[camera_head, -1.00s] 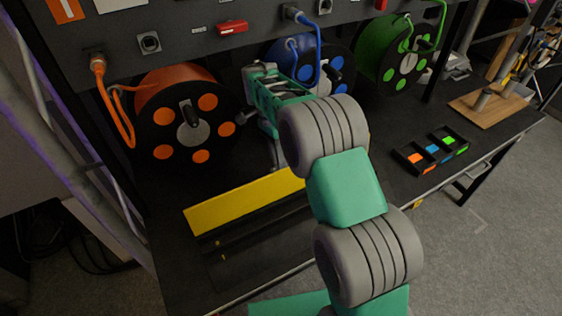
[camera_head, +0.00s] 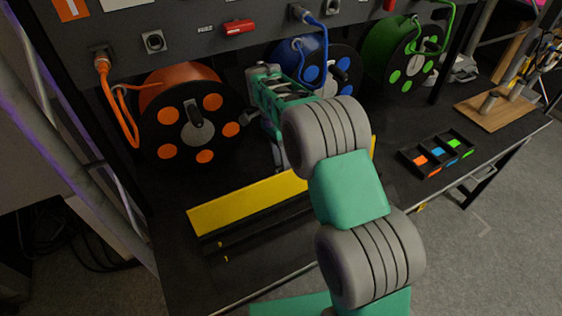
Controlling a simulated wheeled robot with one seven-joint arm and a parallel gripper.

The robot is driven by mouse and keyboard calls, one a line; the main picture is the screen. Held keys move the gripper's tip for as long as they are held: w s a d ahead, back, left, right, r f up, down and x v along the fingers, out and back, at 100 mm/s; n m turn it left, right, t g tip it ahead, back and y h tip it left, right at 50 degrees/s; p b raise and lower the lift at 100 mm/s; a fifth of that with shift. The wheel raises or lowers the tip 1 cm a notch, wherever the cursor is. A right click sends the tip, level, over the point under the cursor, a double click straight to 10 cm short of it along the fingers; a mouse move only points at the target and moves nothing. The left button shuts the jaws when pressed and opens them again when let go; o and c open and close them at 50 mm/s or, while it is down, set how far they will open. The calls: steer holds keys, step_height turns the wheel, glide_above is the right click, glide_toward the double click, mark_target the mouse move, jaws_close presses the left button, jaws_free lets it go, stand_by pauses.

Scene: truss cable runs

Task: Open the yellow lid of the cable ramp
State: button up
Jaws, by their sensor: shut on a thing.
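The cable ramp (camera_head: 262,234) is a long black piece on the bench, partly hidden behind my arm. Its yellow lid (camera_head: 240,203) stands tilted up along the back, with the dark channel showing in front of it. A yellow end of the lid also shows to the right of my arm. My gripper (camera_head: 279,164) points down at the lid's rear upper edge, near the middle of its length. It is shut on the lid there, though the fingertips are small and the contact is partly hidden.
Behind stand an orange cable reel (camera_head: 187,118), a blue reel (camera_head: 329,72) and a green reel (camera_head: 402,55), with cables plugged into the dark panel above. A black tray (camera_head: 437,153) with coloured pieces lies right. The bench is clear left of the ramp.

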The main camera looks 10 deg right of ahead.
steer(key=shift+w+r, duration=0.2)
steer(key=s+d+r, duration=0.1)
steer(key=s+r, duration=1.1)
steer(key=s, duration=0.2)
steer(key=shift+s+d+r+p, duration=0.15)
steer(key=shift+s+r+p, duration=0.05)
steer(key=shift+r+p, duration=0.15)
